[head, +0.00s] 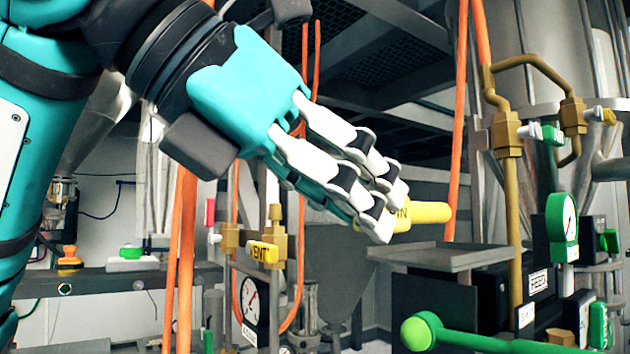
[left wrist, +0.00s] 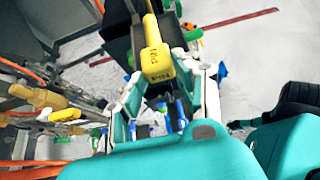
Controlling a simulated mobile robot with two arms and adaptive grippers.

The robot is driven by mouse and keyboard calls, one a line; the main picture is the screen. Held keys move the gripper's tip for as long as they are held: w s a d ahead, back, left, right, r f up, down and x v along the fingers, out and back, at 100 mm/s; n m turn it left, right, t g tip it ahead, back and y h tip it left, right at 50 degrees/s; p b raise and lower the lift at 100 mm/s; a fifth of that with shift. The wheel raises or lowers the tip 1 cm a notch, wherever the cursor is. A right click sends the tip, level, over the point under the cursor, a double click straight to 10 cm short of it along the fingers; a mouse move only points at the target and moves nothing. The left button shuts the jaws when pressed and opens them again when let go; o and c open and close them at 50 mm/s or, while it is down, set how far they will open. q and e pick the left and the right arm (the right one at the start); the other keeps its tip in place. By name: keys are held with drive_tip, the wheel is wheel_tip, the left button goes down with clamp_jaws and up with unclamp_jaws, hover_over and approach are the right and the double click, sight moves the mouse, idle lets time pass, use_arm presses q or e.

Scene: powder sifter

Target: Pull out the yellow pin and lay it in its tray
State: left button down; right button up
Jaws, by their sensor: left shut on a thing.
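The yellow pin (head: 428,213) is in my left gripper (head: 388,205), whose white and black fingers are closed around one end of it. The other end sticks out to the right, roughly level. Part of its lettering is hidden by the fingers. In the left wrist view the yellow pin (left wrist: 155,55) points away from the fingers (left wrist: 168,92). A flat grey tray (head: 440,258) lies below and slightly to the right of the pin in the head view. The pin looks clear of it, with a gap between. My right gripper is not in view.
A green-knobbed lever (head: 418,333) stands in front of the tray. A yellow vent handle (head: 263,252) and orange hoses (head: 185,250) are on the left.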

use_arm(q)
drive_tip(key=w+d, duration=0.1)
drive_tip(key=w+d+p, duration=0.1)
drive_tip(key=d, duration=0.1)
drive_tip(key=shift+w+d, duration=0.2)
drive_tip(key=shift+w, duration=0.1)
drive_tip(key=shift+w+d+f+b, duration=0.1)
drive_tip(key=shift+f+b, duration=0.45)
drive_tip(key=shift+f, duration=0.3)
drive_tip(key=shift+f+b, duration=0.35)
drive_tip(key=shift+b, duration=0.1)
drive_tip(key=c, duration=0.8)
unclamp_jaws()
drive_tip(key=shift+c, duration=0.2)
drive_tip(key=v, duration=1.2)
